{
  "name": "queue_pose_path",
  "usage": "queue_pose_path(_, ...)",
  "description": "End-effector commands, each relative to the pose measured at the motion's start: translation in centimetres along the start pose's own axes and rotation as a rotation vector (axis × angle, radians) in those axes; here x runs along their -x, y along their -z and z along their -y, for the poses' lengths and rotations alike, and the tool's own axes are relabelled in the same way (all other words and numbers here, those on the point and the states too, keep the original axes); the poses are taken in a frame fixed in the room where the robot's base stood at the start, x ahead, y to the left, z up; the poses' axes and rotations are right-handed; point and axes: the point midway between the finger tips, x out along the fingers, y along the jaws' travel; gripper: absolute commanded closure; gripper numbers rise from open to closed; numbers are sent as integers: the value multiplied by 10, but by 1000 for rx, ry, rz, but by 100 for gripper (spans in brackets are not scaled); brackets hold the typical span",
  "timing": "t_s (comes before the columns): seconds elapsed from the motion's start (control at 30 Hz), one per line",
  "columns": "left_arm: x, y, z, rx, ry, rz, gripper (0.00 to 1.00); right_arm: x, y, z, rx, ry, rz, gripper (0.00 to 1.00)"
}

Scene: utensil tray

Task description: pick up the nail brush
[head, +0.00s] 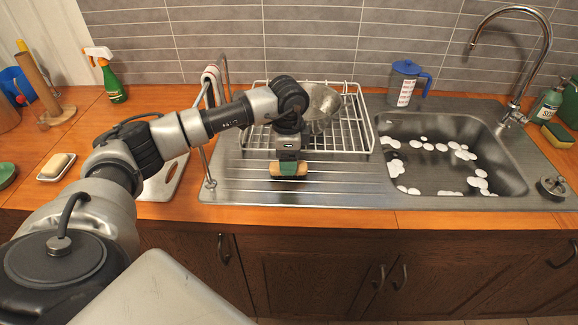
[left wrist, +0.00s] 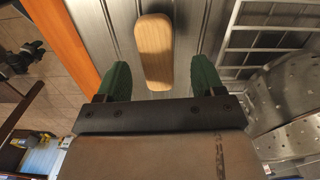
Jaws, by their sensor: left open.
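The nail brush has a pale wooden oblong back. It lies on the ribbed drainboard (head: 330,188), with its ends showing on either side of my gripper in the head view (head: 304,169). In the left wrist view the nail brush (left wrist: 154,50) points lengthwise away from the palm. My left gripper (head: 288,170) is over the brush. Its two green fingers stand apart in the left wrist view (left wrist: 163,78), with the near part of the brush between them and gaps on both sides. The brush's underside is hidden. My right gripper is not in view.
A wire dish rack (head: 350,130) with a metal colander (head: 321,104) stands just behind the gripper. The sink (head: 450,150) with white bubbles is to the right, a blue-lidded jug (head: 403,84) behind. A soap dish (head: 56,167) and green spray bottle (head: 111,80) are left.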

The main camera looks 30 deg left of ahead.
Motion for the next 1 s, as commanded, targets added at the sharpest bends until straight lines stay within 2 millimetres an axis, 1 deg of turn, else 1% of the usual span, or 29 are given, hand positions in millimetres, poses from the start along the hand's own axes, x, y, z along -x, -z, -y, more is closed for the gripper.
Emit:
queue_pose_path(0.03, -6, 1, -2, -1, -4, 4, 32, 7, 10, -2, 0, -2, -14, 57)
queue_pose_path(0.1, -17, 2, -3, 0, -4, 2, 32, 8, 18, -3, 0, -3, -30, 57)
queue_pose_path(0.17, -25, 2, -3, 0, -3, 2, 32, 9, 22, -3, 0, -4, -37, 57)
queue_pose_path(0.3, -33, 2, -2, -1, -1, 1, 32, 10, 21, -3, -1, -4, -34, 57)
queue_pose_path(0.47, -33, 2, -2, -1, -1, 0, 32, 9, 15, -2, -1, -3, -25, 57)
queue_pose_path(0.5, -33, 2, -2, -1, -1, 0, 33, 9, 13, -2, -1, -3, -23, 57)
queue_pose_path(0.63, -33, 2, -2, -1, -1, 0, 53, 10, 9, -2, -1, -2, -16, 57)
queue_pose_path(0.83, -33, 2, -2, -1, -1, 0, 84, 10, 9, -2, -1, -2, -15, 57)
queue_pose_path(0.87, -33, 2, -2, -1, -1, 0, 86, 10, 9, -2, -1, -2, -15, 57)
queue_pose_path(1.0, -33, 2, -2, -1, -1, 0, 86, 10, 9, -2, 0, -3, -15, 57)
